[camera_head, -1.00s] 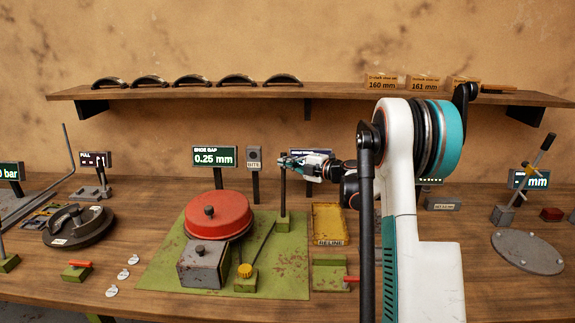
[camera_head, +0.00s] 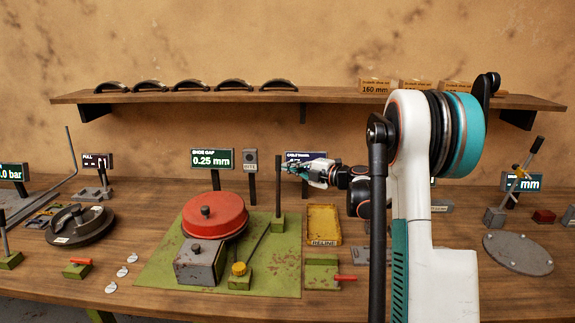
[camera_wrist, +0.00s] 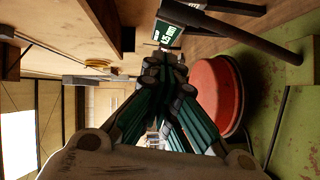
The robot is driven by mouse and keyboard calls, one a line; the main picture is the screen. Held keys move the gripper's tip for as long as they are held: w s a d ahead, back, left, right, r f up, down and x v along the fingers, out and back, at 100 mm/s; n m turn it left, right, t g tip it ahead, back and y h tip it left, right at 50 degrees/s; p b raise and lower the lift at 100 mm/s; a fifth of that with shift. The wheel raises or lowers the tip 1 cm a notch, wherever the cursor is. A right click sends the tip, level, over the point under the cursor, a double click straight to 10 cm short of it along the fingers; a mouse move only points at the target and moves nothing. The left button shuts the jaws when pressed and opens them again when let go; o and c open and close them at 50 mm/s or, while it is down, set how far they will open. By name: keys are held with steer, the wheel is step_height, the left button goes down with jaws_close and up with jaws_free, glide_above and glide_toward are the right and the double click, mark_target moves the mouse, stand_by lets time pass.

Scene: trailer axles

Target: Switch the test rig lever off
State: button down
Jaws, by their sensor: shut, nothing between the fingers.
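A dark upright lever (camera_head: 278,190) stands in a green base at the back right of the green rig plate (camera_head: 160,277). I take it as the test rig lever, though no label on it is readable. My gripper (camera_head: 289,167) is shut and empty, with its tips just right of the lever's top; I cannot tell whether they touch it. In the wrist view my gripper (camera_wrist: 165,65) points away from the camera, and a thick dark bar (camera_wrist: 245,38), perhaps the lever, slants across the upper right.
A red drum (camera_head: 215,213) and grey block (camera_head: 198,262) sit on the plate. A "0.25 mm" sign (camera_head: 211,159) and a small grey box on a post (camera_head: 250,161) stand behind. A yellow tray (camera_head: 324,223) and a red-handled switch (camera_head: 342,278) lie right. A shelf (camera_head: 320,97) hangs above.

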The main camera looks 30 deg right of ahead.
steer(key=v, duration=0.6)
steer(key=shift+p, duration=0.4)
